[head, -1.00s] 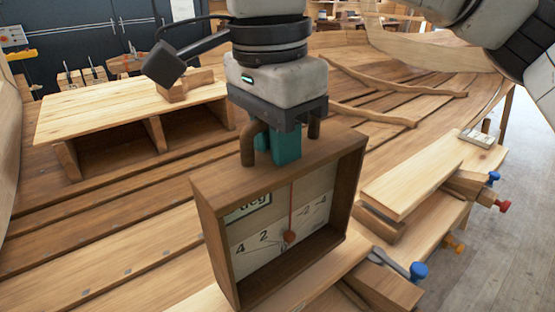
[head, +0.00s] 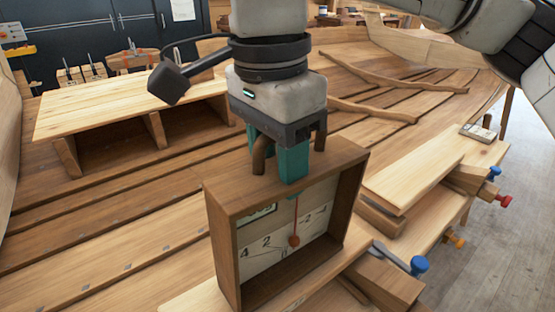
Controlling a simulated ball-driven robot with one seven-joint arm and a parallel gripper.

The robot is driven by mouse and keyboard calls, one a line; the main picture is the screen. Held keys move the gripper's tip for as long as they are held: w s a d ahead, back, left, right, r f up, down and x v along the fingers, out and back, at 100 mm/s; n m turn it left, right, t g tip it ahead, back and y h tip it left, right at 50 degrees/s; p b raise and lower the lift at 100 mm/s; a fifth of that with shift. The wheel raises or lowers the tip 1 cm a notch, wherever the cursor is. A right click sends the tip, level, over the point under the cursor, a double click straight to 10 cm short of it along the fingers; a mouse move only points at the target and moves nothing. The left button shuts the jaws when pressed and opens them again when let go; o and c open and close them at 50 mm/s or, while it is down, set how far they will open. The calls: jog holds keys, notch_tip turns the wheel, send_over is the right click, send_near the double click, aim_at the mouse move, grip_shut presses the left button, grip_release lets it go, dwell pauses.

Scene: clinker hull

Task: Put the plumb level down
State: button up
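The plumb level (head: 355,200) is an upright, open-fronted brown wooden box with a pale numbered dial and a red needle ending in a round bob, in the lower middle of the head view. The needle hangs close to straight down. Two brown handle posts rise from its top. My gripper (head: 278,160) is over the top of the box, its teal fingers at the handle between the posts, and appears shut on it. The handle's bar and most of the rear finger are hidden. The box's lower edge is over a pale plank; I cannot tell whether it touches.
A pale-topped bench (head: 110,108) with open compartments stands at the left. Clamped planks (head: 415,180) with blue, red and yellow clamp knobs lie at the right. A small plate-like object (head: 478,131) lies on the far plank. Ribbed hull planking (head: 110,225) spreads between them.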

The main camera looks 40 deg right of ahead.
jog(key=r, duration=1.3)
jog(key=shift+a, duration=0.4)
